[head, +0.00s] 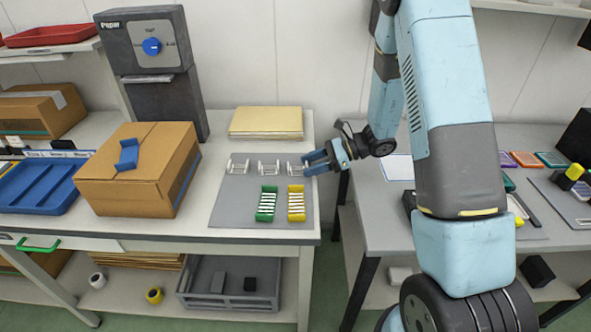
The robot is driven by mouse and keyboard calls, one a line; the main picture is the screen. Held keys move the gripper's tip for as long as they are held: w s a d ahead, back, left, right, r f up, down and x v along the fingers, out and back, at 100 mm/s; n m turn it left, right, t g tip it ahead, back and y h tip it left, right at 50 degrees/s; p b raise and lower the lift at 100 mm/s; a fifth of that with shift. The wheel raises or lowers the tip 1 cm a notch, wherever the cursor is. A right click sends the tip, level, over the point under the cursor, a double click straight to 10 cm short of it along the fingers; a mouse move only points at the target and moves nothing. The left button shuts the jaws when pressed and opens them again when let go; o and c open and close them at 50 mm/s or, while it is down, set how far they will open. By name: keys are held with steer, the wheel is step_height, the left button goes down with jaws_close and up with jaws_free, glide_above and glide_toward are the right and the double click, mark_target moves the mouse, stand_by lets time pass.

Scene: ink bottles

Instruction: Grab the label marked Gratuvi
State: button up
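No label marked Gratuvi can be read in the head view; any writing on small pieces is too small. A green holder (266,203) and a yellow holder (296,203) with several white strips each stand on the grey mat (229,205). Behind them are small clear-white holders on the left (238,165), in the middle (268,167) and on the right (295,167). My gripper (308,162) has blue fingers and points left beside the right clear-white holder. Its fingers look apart, with nothing visible held. Whether it touches that holder cannot be told.
A cardboard box (137,180) with a blue piece (128,155) on top stands left of the mat. A stack of yellowish paper (266,122) lies behind the mat. A blue tray (38,187) is at far left. A gap separates this table from the right table (375,222).

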steer(key=c, duration=0.7)
steer(key=shift+o, duration=0.2)
steer(key=shift+r, duration=0.1)
